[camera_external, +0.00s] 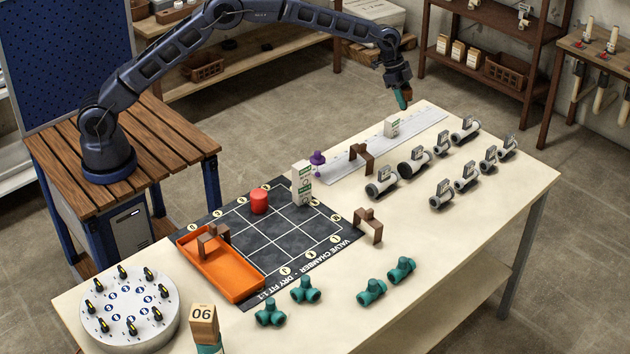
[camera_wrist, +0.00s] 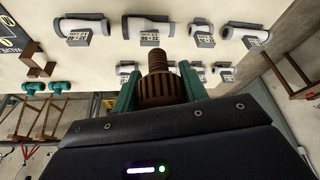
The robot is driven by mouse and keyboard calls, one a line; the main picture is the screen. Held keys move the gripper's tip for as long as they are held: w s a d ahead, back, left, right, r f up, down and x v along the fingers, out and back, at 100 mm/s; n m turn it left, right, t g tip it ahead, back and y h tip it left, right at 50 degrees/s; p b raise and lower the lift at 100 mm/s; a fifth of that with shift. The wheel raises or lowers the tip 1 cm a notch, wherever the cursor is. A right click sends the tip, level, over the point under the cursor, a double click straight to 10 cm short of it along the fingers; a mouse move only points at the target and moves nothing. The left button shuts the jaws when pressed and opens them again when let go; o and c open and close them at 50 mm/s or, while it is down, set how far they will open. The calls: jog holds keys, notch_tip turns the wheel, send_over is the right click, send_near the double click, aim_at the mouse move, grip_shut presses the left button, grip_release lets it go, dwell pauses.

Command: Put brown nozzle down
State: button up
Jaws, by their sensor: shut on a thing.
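My gripper (camera_external: 402,98) hangs high near the table's far edge, above or just behind the far part of the pale ruled strip (camera_external: 345,158). In the wrist view my gripper's teal fingers (camera_wrist: 163,94) are shut on the brown nozzle (camera_wrist: 160,82), one on each side. The nozzle has a ribbed, wider collar and a narrower threaded end pointing away from the wrist. In the external view only a small brown patch of the nozzle (camera_external: 408,91) shows beside the fingers. It is held clear of the table.
Several grey-white valves (camera_external: 380,183) stand on the table's right part. A white-green box (camera_external: 391,126) and a brown bracket (camera_external: 361,158) are by the strip. A black grid mat (camera_external: 270,240), orange tray (camera_external: 255,290), teal fittings (camera_external: 371,292) and round dial plate (camera_external: 130,340) lie nearer.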

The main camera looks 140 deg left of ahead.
jog(key=w+d+r, duration=0.1)
jog(key=w+d, duration=0.2)
jog(key=d, duration=0.4)
jog(key=w+d+r, duration=0.1)
jog(key=w+d, duration=0.1)
jog(key=d, duration=0.5)
jog(key=s+d+f, duration=0.1)
jog(key=s+d, duration=0.2)
jog(key=d, duration=1)
jog(key=s+d, duration=0.2)
jog(key=d, duration=1.1)
jog(key=s+d+f, duration=0.1)
jog(key=s+d, duration=0.2)
jog(key=d, duration=1)
jog(key=shift+m, duration=0.3)
jog(key=f, duration=1.9)
jog(key=shift+w+a+f, duration=0.25)
jog(key=shift+f, duration=0.1)
jog(key=o, duration=0.5)
jog(key=shift+f, duration=0.15)
jog(key=o, duration=0.5)
